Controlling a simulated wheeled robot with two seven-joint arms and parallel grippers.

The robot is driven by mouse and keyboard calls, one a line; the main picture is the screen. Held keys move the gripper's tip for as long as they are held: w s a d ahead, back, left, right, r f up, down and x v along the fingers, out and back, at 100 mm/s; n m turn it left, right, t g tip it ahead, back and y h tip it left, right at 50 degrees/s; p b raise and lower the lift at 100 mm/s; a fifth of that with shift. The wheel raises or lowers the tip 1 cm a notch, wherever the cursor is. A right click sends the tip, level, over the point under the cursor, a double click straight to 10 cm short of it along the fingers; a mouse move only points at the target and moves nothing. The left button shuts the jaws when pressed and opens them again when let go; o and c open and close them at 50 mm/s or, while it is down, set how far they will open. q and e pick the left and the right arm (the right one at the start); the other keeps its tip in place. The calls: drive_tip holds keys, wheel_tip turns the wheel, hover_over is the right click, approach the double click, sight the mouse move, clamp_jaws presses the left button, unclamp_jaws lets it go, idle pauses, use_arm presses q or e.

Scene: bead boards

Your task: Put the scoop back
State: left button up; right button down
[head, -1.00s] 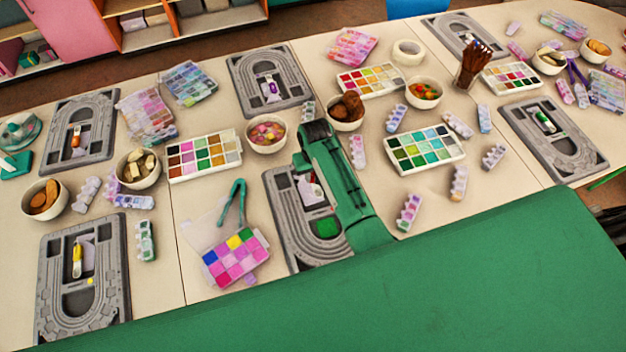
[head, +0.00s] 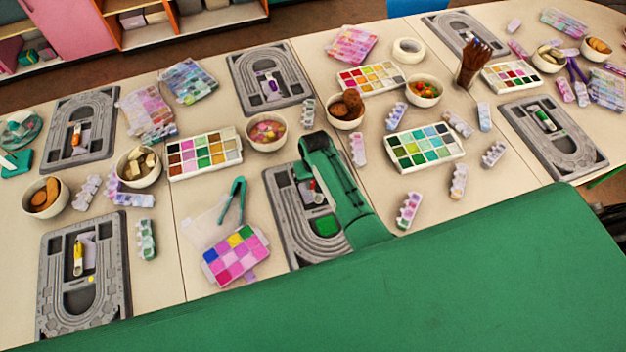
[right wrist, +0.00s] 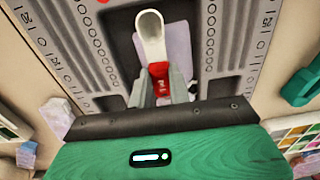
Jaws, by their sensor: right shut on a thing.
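The scoop (right wrist: 150,35) has a white bowl and a red handle. In the right wrist view my right gripper (right wrist: 167,88) is shut on the red handle, with the bowl pointing away from it. The scoop is over the central recess of a grey bead board (right wrist: 222,15), above a pale lilac patch. I cannot tell whether it touches the board. In the head view my right gripper is over the middle front bead board (head: 278,205), and its wrist hides part of the board. A bit of the red handle shows there. My left gripper is not in view.
An open bead box (head: 236,258) with green tweezers (head: 232,203) is to the left, and a bowl of beads (head: 266,131) is behind. Other boards hold scoops with differently coloured handles, such as yellow (head: 78,258).

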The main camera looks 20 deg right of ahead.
drive_tip(key=c, duration=1.3)
unclamp_jaws()
drive_tip(key=shift+r, duration=0.5)
wheel_tip(320, 180, up, 12)
drive_tip(key=b, duration=0.1)
drive_tip(key=shift+d, duration=0.15)
drive_tip(key=shift+s+f, duration=0.1)
drive_tip(key=shift+s, duration=0.05)
